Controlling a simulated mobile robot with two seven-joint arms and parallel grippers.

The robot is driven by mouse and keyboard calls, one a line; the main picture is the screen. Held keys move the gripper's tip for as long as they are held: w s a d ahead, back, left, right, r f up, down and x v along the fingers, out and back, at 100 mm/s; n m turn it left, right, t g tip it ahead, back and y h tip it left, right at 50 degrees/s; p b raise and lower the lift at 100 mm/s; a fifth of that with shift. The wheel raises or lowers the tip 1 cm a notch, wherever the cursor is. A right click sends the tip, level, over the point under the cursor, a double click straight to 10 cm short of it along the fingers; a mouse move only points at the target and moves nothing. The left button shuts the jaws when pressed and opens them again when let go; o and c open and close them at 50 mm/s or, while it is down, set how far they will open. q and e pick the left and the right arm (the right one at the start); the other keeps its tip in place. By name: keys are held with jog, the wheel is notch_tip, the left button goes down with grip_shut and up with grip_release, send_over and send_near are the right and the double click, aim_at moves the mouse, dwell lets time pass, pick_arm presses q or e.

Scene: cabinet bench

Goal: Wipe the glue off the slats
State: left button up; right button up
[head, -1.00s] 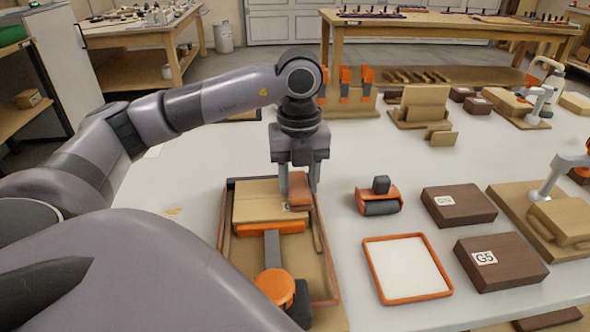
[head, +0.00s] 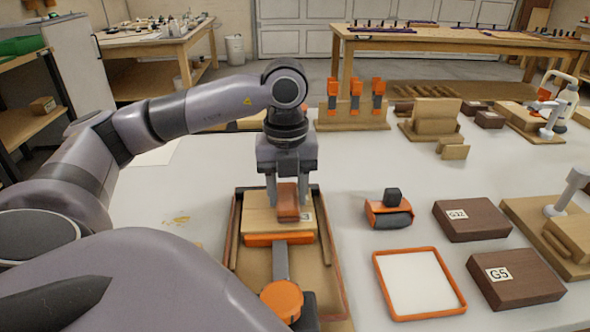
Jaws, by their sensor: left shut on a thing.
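My left gripper (head: 286,190) is shut on a small reddish-brown block (head: 288,206). It holds the block upright at the light wooden slats (head: 262,220), over their middle; I cannot tell whether it touches them. The slats lie in a shallow wooden tray (head: 330,262) with an orange clamp (head: 280,300) at its near end and an orange bar along their near edge. No glue can be made out on the slats at this size. A yellowish smear (head: 180,220) is on the table left of the tray. My right gripper is out of view.
Right of the tray are an orange-and-black roller tool (head: 390,210), an orange-rimmed white pad (head: 416,282) and dark boxes marked G12 (head: 470,219) and G5 (head: 515,276). A rack with orange-handled tools (head: 354,108) stands behind. White table is clear behind the tray.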

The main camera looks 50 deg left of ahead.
aim_at(248, 209)
pick_arm(q)
jog(key=shift+s+a+b, duration=0.45)
jog(key=shift+s+a, duration=0.35)
jog(key=shift+s, duration=0.2)
jog(key=shift+s+a+b, duration=0.45)
jog(key=shift+s+a, duration=0.35)
jog(key=shift+s, duration=0.15)
jog(key=shift+s+a+f+b, duration=0.1)
jog(key=shift+s+a+b, duration=0.6)
jog(key=shift+s, duration=0.1)
notch_tip(248, 209, up, 6)
jog(key=p, duration=0.5)
jog(key=shift+p, duration=0.3)
jog(key=shift+d, duration=0.1)
